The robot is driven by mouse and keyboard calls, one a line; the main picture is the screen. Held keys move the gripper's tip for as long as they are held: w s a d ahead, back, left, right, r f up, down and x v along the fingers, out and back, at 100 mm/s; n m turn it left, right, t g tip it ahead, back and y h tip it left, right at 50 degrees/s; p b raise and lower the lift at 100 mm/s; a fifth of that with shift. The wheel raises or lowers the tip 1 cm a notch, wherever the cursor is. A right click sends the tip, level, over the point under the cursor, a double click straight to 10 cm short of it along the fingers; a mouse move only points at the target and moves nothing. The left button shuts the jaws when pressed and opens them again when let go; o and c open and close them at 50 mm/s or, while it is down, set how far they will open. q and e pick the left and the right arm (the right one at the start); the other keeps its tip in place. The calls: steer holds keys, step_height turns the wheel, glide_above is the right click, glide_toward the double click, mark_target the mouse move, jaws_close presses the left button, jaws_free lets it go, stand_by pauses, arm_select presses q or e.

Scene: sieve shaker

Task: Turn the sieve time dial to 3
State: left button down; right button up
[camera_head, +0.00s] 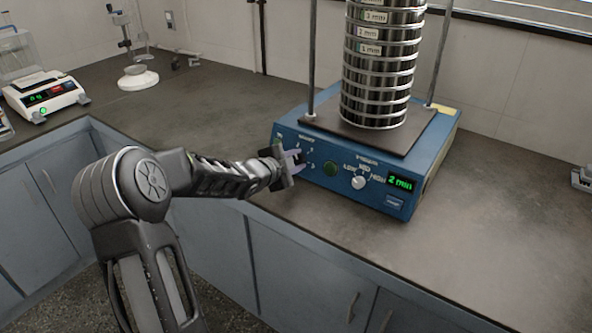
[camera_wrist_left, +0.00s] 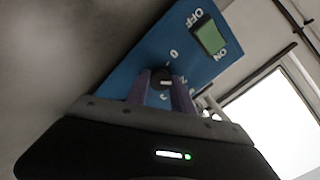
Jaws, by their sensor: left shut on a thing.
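The sieve shaker's blue base (camera_head: 318,182) stands on the counter, with a stack of round metal sieves (camera_head: 379,75) on top. My left gripper (camera_head: 299,161) is at the left part of its front panel. In the left wrist view the dark time dial (camera_wrist_left: 162,79) sits between the two purple fingers of my left gripper (camera_wrist_left: 163,84), which are shut on it. Printed numbers show around the dial, partly hidden by the fingers. In the head view the gripper mostly covers the dial. The green display (camera_head: 400,183) reads 2 min. My right gripper is not in view.
A balance (camera_head: 45,95) stands far left. The counter right of the shaker is mostly clear.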

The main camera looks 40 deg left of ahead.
arm_select(q)
steer(key=m+b, duration=0.3)
steer(key=shift+f+m, duration=0.25)
steer(key=shift+m, duration=0.15)
steer(key=m+b, duration=0.3)
steer(key=shift+m, duration=0.3)
steer(key=m+b, duration=0.3)
steer(key=m, duration=0.1)
steer(key=shift+m+t, duration=0.3)
steer(key=shift+a+r+m+h+b, duration=0.15)
steer(key=shift+m+h+b, duration=0.25)
steer(key=shift+m+b, duration=1.05)
steer(key=shift+m+p, duration=0.35)
steer(key=shift+m, duration=0.1)
steer(key=c, duration=1.1)
jaws_free()
steer(key=shift+s+r, duration=0.1)
